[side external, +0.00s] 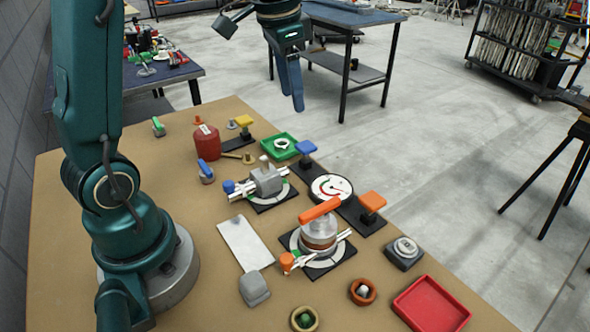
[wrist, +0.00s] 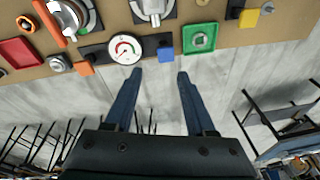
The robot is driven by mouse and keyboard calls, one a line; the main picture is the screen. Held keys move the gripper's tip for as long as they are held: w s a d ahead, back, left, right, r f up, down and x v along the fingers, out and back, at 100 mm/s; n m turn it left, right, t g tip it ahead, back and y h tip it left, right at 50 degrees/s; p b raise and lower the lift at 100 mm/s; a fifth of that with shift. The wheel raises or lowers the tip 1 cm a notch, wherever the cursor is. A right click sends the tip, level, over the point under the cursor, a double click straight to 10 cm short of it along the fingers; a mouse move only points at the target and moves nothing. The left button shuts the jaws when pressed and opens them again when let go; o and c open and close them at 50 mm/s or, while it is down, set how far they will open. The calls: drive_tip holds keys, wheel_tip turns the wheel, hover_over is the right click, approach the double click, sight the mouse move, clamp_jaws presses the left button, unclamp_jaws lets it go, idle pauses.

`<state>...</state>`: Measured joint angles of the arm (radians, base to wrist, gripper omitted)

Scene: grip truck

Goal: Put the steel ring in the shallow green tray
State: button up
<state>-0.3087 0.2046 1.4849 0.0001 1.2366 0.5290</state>
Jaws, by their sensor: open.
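The shallow green tray (side external: 264,146) lies on the table near its far right edge. The pale steel ring (side external: 281,144) lies inside it, flat on the tray floor. Both show at the top of the wrist view, the tray (wrist: 187,35) with the ring (wrist: 200,40) in it. My gripper (side external: 298,103) is high above the table's far side, apart from the tray. In the wrist view the two fingers (wrist: 160,73) are spread with nothing between them, over the grey floor just outside the table edge.
A blue block on a post (side external: 305,148) stands right beside the tray, with a round dial gauge (side external: 331,187) nearby. A yellow-topped post (side external: 244,122) and red canister (side external: 207,142) stand on the other side. Clamped fixtures fill the middle. A red tray (side external: 430,304) lies at the front right.

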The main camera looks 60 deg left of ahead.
drive_tip(key=s+d+f+n+t, duration=0.1)
drive_tip(key=s+d, duration=0.4)
drive_tip(key=s, duration=0.2)
drive_tip(key=s+d+f+n+t, duration=0.1)
drive_tip(key=s+d, duration=0.3)
drive_tip(key=s, duration=0.4)
drive_tip(key=shift+d+f+n+t+h, duration=0.3)
drive_tip(key=shift+d+f+t+h, duration=0.1)
drive_tip(key=shift+t, duration=0.3)
